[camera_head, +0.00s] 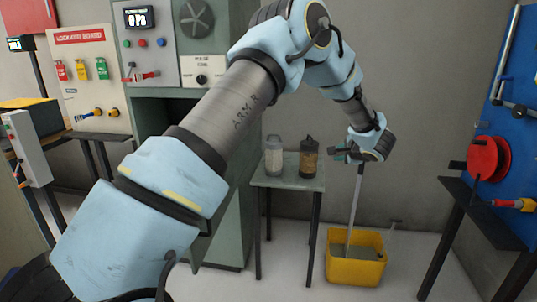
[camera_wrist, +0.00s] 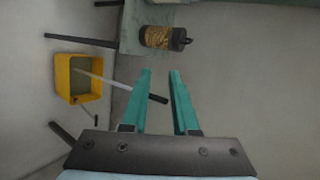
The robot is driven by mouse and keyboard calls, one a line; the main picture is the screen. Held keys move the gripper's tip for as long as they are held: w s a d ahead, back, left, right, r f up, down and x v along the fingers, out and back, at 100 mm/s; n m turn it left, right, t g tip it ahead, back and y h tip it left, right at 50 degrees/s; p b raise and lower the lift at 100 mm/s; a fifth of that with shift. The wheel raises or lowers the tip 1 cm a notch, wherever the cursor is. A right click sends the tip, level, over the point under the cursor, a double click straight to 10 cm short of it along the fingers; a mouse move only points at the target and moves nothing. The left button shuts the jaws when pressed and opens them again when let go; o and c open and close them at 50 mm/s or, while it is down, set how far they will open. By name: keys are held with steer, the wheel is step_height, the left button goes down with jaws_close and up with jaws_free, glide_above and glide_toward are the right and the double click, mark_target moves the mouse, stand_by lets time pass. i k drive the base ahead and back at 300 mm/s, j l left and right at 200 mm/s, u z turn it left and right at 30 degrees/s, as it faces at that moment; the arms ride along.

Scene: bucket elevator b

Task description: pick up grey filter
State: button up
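The grey filter (camera_head: 273,156) is a pale grey, upright canister on the left of a small table (camera_head: 290,183). I cannot make it out in the wrist view. My gripper (camera_head: 338,153) is to the right of the table, pointing left towards it. In the wrist view my gripper (camera_wrist: 160,74) shows two green fingers apart with nothing held between them. A brown filter (camera_head: 309,158) with a dark cap stands upright on the table, between the grey filter and my gripper. It also shows beyond the fingertips in the wrist view (camera_wrist: 158,37).
A yellow bucket (camera_head: 345,272) stands on the floor below my gripper. A long-handled rod (camera_head: 355,210) leans up from it, its dark end near the fingers in the wrist view (camera_wrist: 152,97). A green cabinet (camera_head: 234,210) adjoins the table. A blue panel (camera_head: 516,130) stands at right.

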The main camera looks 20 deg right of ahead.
mark_target(274, 147)
steer(key=i+j, duration=0.2)
steer(key=i, duration=0.2)
steer(key=i+j, duration=0.45)
steer(key=i, duration=0.3)
